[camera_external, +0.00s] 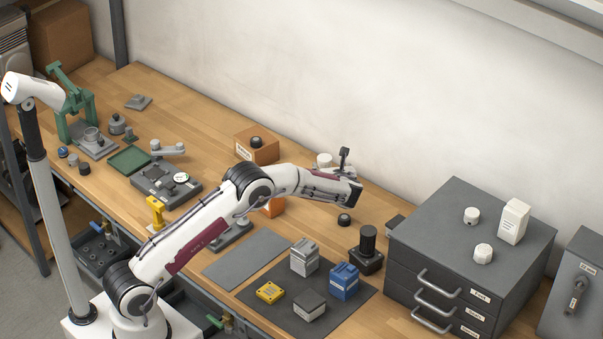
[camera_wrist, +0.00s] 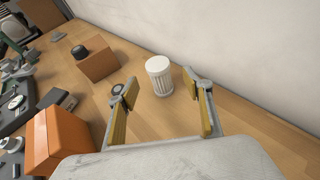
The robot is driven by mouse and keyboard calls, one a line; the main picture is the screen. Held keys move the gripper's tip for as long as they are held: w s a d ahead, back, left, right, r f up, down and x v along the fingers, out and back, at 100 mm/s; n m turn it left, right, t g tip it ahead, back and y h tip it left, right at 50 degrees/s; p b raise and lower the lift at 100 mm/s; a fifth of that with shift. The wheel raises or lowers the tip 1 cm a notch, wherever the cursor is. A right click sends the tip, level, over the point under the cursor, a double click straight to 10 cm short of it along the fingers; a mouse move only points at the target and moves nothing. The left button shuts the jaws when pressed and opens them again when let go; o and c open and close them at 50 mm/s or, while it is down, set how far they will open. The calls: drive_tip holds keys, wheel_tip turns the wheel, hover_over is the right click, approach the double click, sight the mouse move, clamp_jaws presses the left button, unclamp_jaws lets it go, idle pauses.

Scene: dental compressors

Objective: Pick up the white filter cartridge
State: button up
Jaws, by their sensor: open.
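The white filter cartridge (camera_wrist: 159,75) is a ribbed white cylinder standing upright on the wooden bench in the wrist view. My gripper (camera_wrist: 159,84) is open, with one finger on each side of the picture and the cartridge beyond and between the fingertips. No contact is visible, and the gap between them is hard to judge. In the external view a white round piece (camera_external: 324,159), seemingly the same cartridge, shows just behind my arm, its lower part hidden. My gripper (camera_external: 343,157) is beside it there, mostly hidden by the wrist.
A brown box (camera_wrist: 97,62) with a black knob stands left of the cartridge. An orange box (camera_wrist: 55,140) is nearer, at lower left. The pale wall (camera_wrist: 250,45) rises close on the right. A grey drawer cabinet (camera_external: 470,250) with white parts on top stands to the right.

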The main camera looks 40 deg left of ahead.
sight(326, 162)
drive_tip(key=shift+x, duration=1.2)
drive_tip(key=shift+a, duration=0.1)
drive_tip(key=shift+x, duration=2.55)
drive_tip(key=shift+s+a, duration=0.1)
drive_tip(key=c, duration=1.2)
